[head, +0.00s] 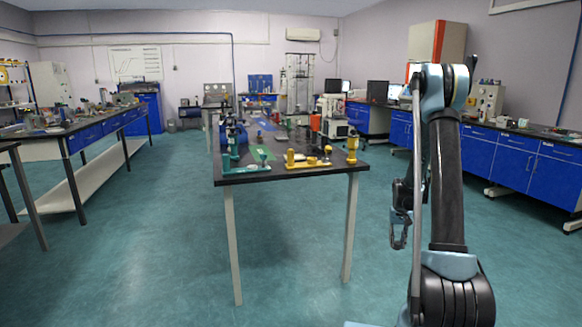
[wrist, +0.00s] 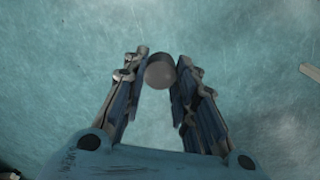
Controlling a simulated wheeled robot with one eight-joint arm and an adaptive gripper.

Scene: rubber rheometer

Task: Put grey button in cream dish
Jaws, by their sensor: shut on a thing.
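The grey button (wrist: 160,74) is a small round dark-grey piece between the fingertips of my gripper (wrist: 162,60) in the wrist view. My gripper is shut on it and holds it over the teal floor. In the head view my gripper (head: 398,238) hangs low beside my arm, right of the middle table, and the button cannot be made out there. I cannot make out a cream dish in either view.
The middle table (head: 300,176) carries green and yellow devices near its front edge. Blue cabinets (head: 500,158) line the right side. A long bench (head: 75,133) stands at left. The floor (head: 160,240) between is clear.

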